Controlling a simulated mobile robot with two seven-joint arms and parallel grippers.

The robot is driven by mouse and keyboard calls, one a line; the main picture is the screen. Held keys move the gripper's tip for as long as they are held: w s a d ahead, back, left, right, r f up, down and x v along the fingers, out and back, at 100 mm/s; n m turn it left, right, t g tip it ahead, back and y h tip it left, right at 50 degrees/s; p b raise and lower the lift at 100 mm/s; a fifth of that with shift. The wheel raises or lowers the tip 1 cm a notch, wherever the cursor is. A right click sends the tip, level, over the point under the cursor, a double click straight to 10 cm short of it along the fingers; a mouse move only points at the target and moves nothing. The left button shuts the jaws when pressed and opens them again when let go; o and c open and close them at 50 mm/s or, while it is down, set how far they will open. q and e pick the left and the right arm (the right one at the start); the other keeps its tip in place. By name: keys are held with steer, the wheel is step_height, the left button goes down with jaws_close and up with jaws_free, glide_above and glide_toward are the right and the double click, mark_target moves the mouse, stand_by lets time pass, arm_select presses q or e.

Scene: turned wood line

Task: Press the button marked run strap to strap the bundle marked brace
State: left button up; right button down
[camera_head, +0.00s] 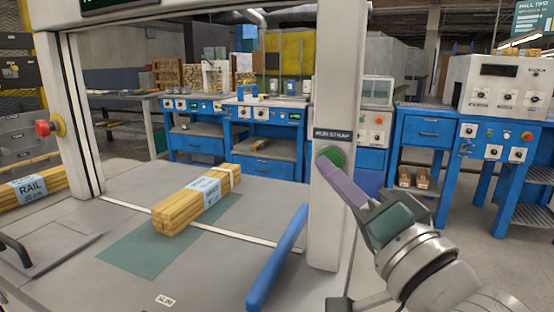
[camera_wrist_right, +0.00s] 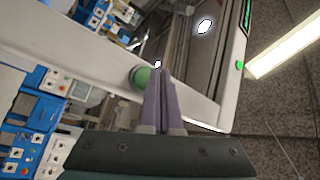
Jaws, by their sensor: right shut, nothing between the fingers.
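The green button (camera_head: 331,157) sits on the right post of the strapping machine, under a dark label that reads run strap (camera_head: 332,135). My right gripper (camera_head: 327,160) is shut and empty, with its fingertips at the button, overlapping its edge in the head view. In the right wrist view the shut fingers (camera_wrist_right: 160,80) are beside the green button (camera_wrist_right: 141,76); I cannot tell whether they touch it. A bundle of wooden bars (camera_head: 193,203) with a pale blue label lies on the machine bed, across the strap line. Its label is too small to read. My left gripper is not in view.
A red knob (camera_head: 44,128) is on the left post. A bundle marked rail (camera_head: 30,188) lies at the far left. Blue workbenches (camera_head: 265,135) line the back.

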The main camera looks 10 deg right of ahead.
steer(key=shift+w, duration=0.1)
steer(key=shift+w+d, duration=0.25)
steer(key=shift+w, duration=0.05)
steer(key=shift+w+d, duration=0.2)
steer(key=shift+w, duration=0.1)
stand_by(0.8)
steer(key=shift+s+a, duration=0.1)
steer(key=shift+s, duration=0.05)
steer(key=shift+s+a+p, duration=0.35)
steer(key=shift+s, duration=0.2)
